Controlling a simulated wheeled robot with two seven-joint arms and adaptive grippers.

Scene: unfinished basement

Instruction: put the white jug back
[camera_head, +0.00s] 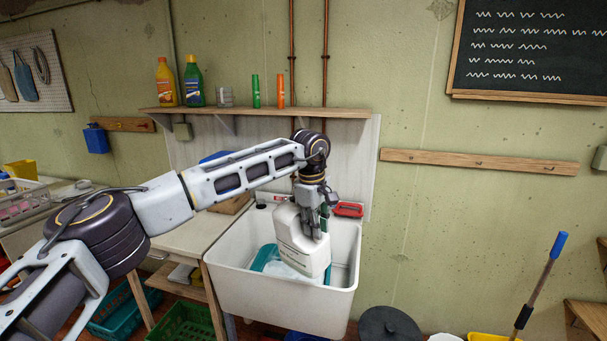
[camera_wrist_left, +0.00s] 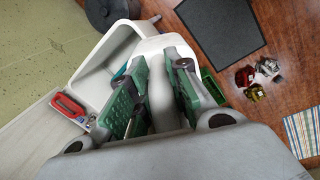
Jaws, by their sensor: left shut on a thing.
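The white jug (camera_head: 297,246) has printing on its side and is over the sink basin, slightly tilted. My left gripper (camera_head: 313,218) reaches down from above and is shut on the jug's upper part. In the left wrist view the white jug (camera_wrist_left: 163,112) shows between the two green-padded fingers of my left gripper (camera_wrist_left: 157,85). The jug's grip area is partly hidden by the fingers. Whether the jug's base touches anything in the basin cannot be told. My right gripper is in neither view.
The white sink (camera_head: 225,287) holds a teal item (camera_head: 264,257) beside the jug. A red item (camera_head: 348,209) sits on its back rim. The wall shelf (camera_head: 255,111) carries bottles, a jar and two tubes, with bare board at its right end. A worktable (camera_head: 188,237) stands left.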

